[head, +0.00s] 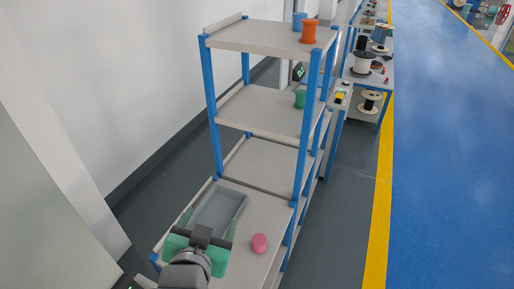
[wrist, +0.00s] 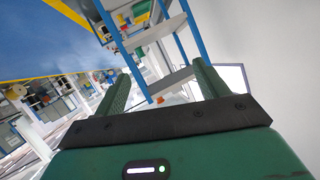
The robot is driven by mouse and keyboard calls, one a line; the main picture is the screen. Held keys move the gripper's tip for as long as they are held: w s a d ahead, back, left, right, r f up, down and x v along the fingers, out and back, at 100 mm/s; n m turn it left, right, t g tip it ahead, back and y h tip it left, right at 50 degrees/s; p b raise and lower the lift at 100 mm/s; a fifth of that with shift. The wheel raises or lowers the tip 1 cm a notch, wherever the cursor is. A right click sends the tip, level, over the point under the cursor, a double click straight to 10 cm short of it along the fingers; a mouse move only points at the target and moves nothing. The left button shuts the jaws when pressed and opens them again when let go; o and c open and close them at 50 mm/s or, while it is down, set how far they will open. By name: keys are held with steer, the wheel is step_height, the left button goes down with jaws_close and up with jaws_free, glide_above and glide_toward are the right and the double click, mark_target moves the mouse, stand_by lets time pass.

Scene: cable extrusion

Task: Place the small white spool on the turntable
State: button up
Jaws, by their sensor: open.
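A white spool (head: 362,62) stands on a far bench beyond the shelf rack in the head view. Another pale spool with a dark middle (head: 371,101) sits on the shelf below it. I cannot tell which of them is the small white spool. I cannot make out a turntable for certain. My gripper (head: 207,224) is at the near end of the rack, over the low bench by a grey tray, far from both spools. In the wrist view my gripper (wrist: 163,82) has its green fingers apart with nothing between them.
The grey tray (head: 238,203) and a pink cylinder (head: 259,243) are on the low bench. The blue-posted rack (head: 262,36) holds an orange spool (head: 309,32), a blue cylinder (head: 298,21) and a green one (head: 300,98). The blue floor (head: 450,160) at right is clear.

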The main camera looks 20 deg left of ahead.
steer(key=w+d+r+t+h, duration=0.1)
steer(key=d+r+t, duration=0.2)
steer(key=d+r, duration=0.45)
steer(key=w+d+r+t, duration=0.1)
steer(key=d+r+t, duration=0.3)
steer(key=r, duration=0.6)
steer(key=s+d+r+t+h, duration=0.2)
steer(key=s+d+r, duration=0.2)
steer(key=d+r, duration=0.2)
steer(key=s+d+r+m+t+h, duration=0.1)
steer(key=s+d+r+t+h, duration=0.1)
steer(key=d+r, duration=0.5)
step_height(320, 180, up, 3)
steer(key=shift+s+f+t, duration=0.1)
steer(key=shift+s+t, duration=0.4)
steer(key=shift+s, duration=0.4)
steer(key=shift+d, duration=0.1)
step_height(320, 180, up, 15)
steer(key=p, duration=1.4)
step_height(320, 180, down, 42)
steer(key=b, duration=4.1)
steer(key=shift+d, duration=0.15)
steer(key=shift+f, duration=0.15)
steer(key=shift+c, duration=0.2)
